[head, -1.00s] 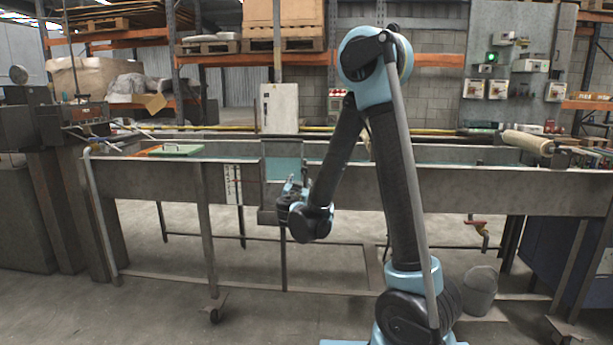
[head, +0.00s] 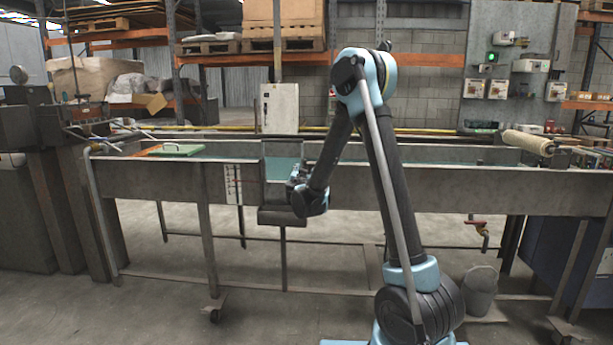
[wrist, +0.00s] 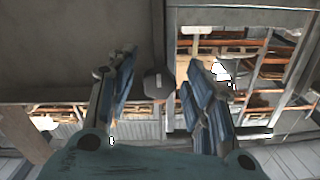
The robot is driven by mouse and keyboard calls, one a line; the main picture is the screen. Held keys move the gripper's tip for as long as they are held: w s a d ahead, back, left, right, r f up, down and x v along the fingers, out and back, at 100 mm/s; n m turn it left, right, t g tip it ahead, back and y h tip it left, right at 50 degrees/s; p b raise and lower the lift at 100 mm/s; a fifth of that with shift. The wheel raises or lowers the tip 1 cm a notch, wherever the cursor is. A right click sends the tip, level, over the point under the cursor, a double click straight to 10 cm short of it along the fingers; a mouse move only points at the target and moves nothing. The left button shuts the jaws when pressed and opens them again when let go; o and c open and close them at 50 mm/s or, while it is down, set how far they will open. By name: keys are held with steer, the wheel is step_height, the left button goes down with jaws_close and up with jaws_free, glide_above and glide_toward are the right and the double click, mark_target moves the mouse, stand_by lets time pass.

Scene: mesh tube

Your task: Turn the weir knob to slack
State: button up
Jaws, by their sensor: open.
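A dark knob (wrist: 157,86) with a short pale line on its face shows in the middle of the wrist view, in front of a flat grey plate. My gripper (wrist: 158,68) is open, with one finger on each side of the knob and visible gaps between. The fingers do not appear to touch it. In the head view my gripper (head: 297,174) is at the front of the long trough, near the teal weir section (head: 279,167). The knob cannot be made out there. No slack marking can be read.
The long grey trough (head: 420,188) runs across the scene on legs. A dark ledge (head: 281,216) juts out below my gripper. A scale strip (head: 233,184) is on the trough front. A bucket (head: 480,292) stands on the floor at right.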

steer(key=shift+w, duration=0.3)
steer(key=c, duration=1)
steer(key=shift+c, duration=0.2)
steer(key=shift+d+n, duration=0.1)
steer(key=shift+n, duration=1.5)
